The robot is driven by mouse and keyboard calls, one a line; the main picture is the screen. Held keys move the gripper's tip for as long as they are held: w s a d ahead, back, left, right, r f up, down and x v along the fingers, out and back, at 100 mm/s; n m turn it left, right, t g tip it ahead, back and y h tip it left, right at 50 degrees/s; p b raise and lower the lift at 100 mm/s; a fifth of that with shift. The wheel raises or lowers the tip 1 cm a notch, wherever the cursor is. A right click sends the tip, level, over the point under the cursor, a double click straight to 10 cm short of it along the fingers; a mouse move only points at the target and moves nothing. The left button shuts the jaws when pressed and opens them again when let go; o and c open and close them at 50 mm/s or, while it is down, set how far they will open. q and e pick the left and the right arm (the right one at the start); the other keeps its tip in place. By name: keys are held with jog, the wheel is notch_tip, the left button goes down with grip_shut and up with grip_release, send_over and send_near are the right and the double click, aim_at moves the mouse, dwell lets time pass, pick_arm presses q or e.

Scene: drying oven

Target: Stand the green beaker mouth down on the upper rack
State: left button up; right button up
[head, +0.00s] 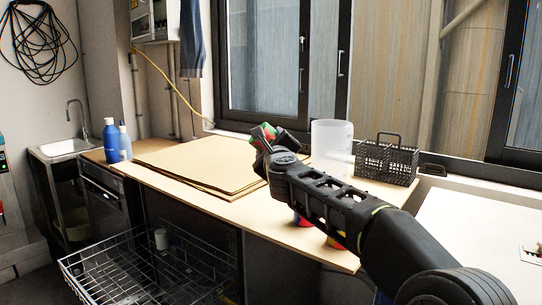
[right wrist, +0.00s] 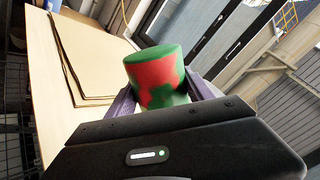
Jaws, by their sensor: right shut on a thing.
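My right gripper (head: 266,146) is shut on the green beaker (right wrist: 157,78), which has red patches, and holds it above the worktop. In the right wrist view the beaker sits between the two fingers, with a flat-looking dark green end facing away from the palm. I cannot tell whether that end is its mouth or its base. In the head view only a small green and red part of it shows past the gripper. A wire rack (head: 90,264) is pulled out at the lower left, below the worktop. My left gripper is not in view.
Brown boards (head: 205,160) lie on the worktop. A translucent container (head: 331,148) and a black basket (head: 386,163) stand at the right. Two colourful objects are partly hidden behind my arm. Blue bottles (head: 111,142) stand by the sink.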

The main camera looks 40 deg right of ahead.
jog(key=shift+m, duration=0.3)
jog(key=shift+m, duration=0.4)
jog(key=m+b, duration=0.1)
jog(key=m, duration=0.1)
jog(key=m+b, duration=0.1)
jog(key=m, duration=0.1)
jog(key=m+b, duration=0.1)
jog(key=m, duration=0.1)
jog(key=shift+f+b, duration=0.25)
jog(key=shift+b, duration=0.1)
jog(key=shift+r+m, duration=0.15)
jog(key=shift+m, duration=0.75)
jog(key=shift+r, duration=0.2)
jog(key=shift+d+f, duration=0.1)
